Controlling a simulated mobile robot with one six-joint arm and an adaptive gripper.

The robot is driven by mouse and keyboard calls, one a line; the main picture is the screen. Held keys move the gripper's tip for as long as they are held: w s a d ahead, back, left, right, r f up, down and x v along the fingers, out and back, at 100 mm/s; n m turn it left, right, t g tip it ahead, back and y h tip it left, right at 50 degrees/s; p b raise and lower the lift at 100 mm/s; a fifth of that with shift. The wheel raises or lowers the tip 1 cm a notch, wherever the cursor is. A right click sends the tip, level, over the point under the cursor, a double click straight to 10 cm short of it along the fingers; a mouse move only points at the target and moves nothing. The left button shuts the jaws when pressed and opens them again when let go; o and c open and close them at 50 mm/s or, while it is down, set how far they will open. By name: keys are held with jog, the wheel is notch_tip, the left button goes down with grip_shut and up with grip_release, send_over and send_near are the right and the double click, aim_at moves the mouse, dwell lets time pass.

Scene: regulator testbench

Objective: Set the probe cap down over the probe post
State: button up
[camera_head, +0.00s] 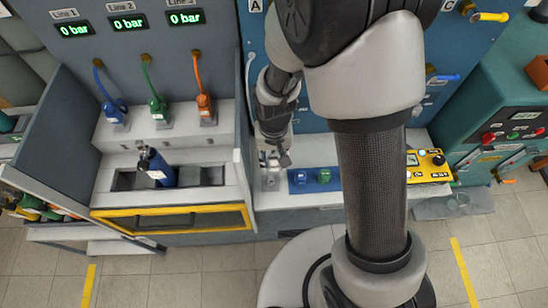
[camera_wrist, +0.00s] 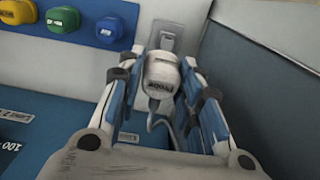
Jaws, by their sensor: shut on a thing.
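The probe cap (camera_wrist: 161,72) is a white rounded piece with dark lettering, seen in the wrist view between the two fingers of my gripper (camera_wrist: 163,64). My gripper is shut on it, and a thin pale cable hangs beneath it. Just past the cap is a grey mounting plate (camera_wrist: 166,30) on the light bench ledge. The probe post itself is not clear; the cap and fingers cover that area. I cannot tell whether the cap touches the post. In the head view my gripper (camera_head: 272,158) is low over the ledge, above the grey plate (camera_head: 270,183).
A blue strip (camera_wrist: 90,12) holding yellow, green and blue caps lies beside the plate. In the head view, a yellow box (camera_head: 428,174) stands on the ledge at right. A grey panel wall (camera_wrist: 270,75) rises close to my gripper on the wrist view's right.

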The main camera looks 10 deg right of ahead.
aim_at(271, 176)
jog(key=shift+s+a+f, duration=0.1)
jog(key=shift+s+a, duration=0.1)
jog(key=shift+a, duration=0.05)
jog(key=shift+s+a+f, duration=0.2)
jog(key=shift+a+f, duration=0.1)
jog(key=shift+f, duration=0.2)
jog(key=shift+d+f+b, duration=0.1)
jog(key=shift+f+b, duration=1.45)
jog(key=shift+f, duration=0.25)
jog(key=shift+f+b, duration=1.55)
jog(key=shift+f, duration=0.4)
jog(key=o, duration=1.2)
jog(key=shift+o, duration=0.2)
jog(key=shift+w+r, duration=0.1)
notch_tip(271, 176, up, 12)
jog(key=shift+f, duration=0.1)
